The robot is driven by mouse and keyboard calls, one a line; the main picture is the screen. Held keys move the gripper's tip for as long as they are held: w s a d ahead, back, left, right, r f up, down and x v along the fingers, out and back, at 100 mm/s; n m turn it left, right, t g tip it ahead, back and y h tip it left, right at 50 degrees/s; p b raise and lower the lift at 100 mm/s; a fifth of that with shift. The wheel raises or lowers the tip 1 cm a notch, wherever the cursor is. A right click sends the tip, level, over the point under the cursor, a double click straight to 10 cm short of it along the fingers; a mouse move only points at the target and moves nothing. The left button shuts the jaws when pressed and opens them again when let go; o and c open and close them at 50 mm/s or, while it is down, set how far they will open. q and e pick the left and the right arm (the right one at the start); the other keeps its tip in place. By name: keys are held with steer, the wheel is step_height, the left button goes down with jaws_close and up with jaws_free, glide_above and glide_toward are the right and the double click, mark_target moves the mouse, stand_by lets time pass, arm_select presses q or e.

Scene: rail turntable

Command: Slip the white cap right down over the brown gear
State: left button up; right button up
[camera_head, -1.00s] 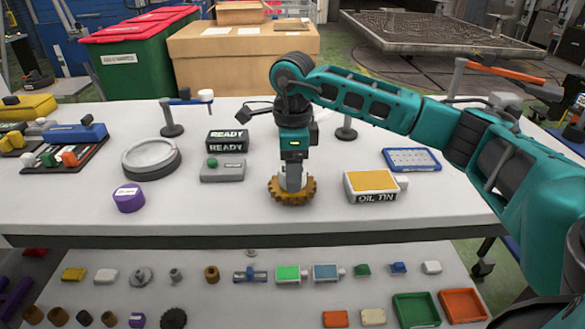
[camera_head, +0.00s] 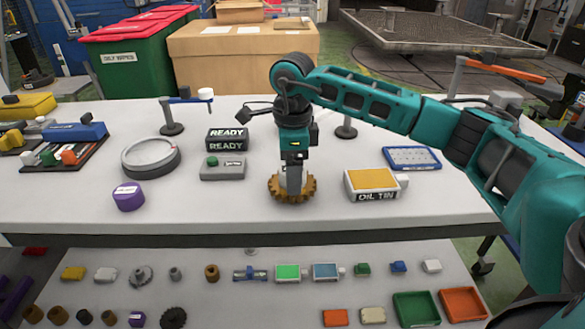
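The brown gear (camera_head: 307,194) lies flat on the white table, right of centre. My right gripper (camera_head: 294,184) points straight down over the gear's middle. Its grey fingers are seen edge-on, one in front of the other, so the gap between them is hidden. A little white, likely the white cap (camera_head: 283,183), shows beside the fingers at the gear's centre. Most of it is hidden behind them, and I cannot tell how far down it sits or whether the fingers touch it. My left gripper is not in view.
The oil tin (camera_head: 371,184) stands close to the right of the gear. A grey box with a green button (camera_head: 222,172) and a READY sign (camera_head: 227,140) stand to the left. A purple part (camera_head: 128,197) and a round dish (camera_head: 151,158) are farther left. The table front is clear.

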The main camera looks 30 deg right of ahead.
steer(key=shift+o, duration=1.4)
step_height(320, 180, up, 4)
steer(key=shift+r, duration=0.25)
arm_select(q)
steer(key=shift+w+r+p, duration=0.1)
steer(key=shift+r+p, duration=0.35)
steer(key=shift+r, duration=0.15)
arm_select(e)
step_height(320, 180, up, 8)
steer(key=shift+r, duration=0.25)
